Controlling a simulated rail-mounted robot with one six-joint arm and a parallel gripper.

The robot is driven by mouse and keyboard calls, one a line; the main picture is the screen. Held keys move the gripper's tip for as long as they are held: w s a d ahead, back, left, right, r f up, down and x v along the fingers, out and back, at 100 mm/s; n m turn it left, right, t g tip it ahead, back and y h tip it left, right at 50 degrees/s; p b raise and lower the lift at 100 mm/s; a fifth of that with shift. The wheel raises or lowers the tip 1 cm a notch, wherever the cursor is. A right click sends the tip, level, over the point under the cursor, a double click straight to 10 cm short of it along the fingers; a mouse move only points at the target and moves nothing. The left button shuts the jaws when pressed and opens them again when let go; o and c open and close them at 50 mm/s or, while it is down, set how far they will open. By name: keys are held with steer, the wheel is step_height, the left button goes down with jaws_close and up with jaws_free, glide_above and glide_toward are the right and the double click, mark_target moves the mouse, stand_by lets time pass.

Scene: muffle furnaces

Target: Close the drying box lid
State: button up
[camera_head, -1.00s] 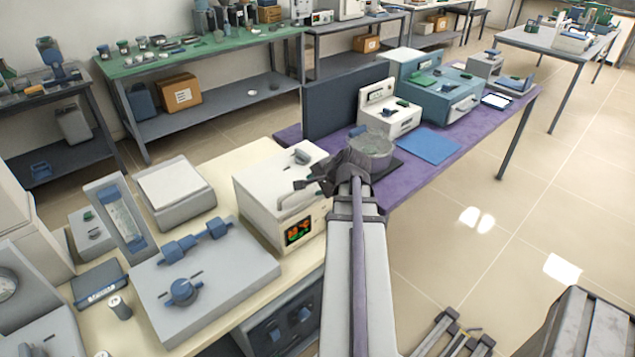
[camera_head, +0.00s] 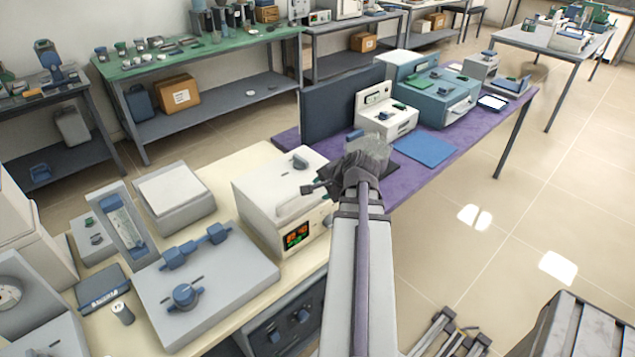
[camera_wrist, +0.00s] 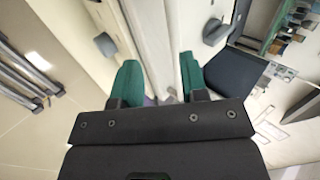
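A white box with a lit red and green display (camera_head: 283,205) stands at the right end of the cream bench in the head view. I take it to be the drying box. A grey knob sits on its top. My gripper (camera_head: 320,195) is at the box's right side, close to its upper edge. In the wrist view my gripper (camera_wrist: 158,78) has its two green fingers apart, with a pale panel edge (camera_wrist: 156,35) showing between and beyond them. I cannot tell whether they touch it. A grey rounded handle (camera_wrist: 216,32) shows to the right. The lid's angle is unclear.
A flat white-grey device with blue knobs (camera_head: 205,290) sits left of the box. Beyond my gripper, a purple bench (camera_head: 460,150) holds a dark upright panel (camera_head: 342,100), a white instrument (camera_head: 385,115) and a blue mat (camera_head: 425,149).

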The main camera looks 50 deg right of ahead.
steer(key=p+v, duration=0.3)
steer(key=v, duration=0.3)
steer(key=shift+r, duration=0.2)
steer(key=w+a+f+n+g, duration=0.1)
steer(key=a+n, duration=0.5)
steer(key=a, duration=0.6)
steer(key=w+a+f+n+g, duration=0.2)
steer(key=w+a+n+g, duration=0.2)
steer(key=a, duration=0.8)
steer(key=w+a+f+n+g, duration=0.1)
steer(key=w+a+n+g, duration=0.2)
steer(key=a+n, duration=0.6)
steer(key=a, duration=0.3)
steer(key=shift+a+f+y, duration=0.2)
steer(key=shift+a+y, duration=0.2)
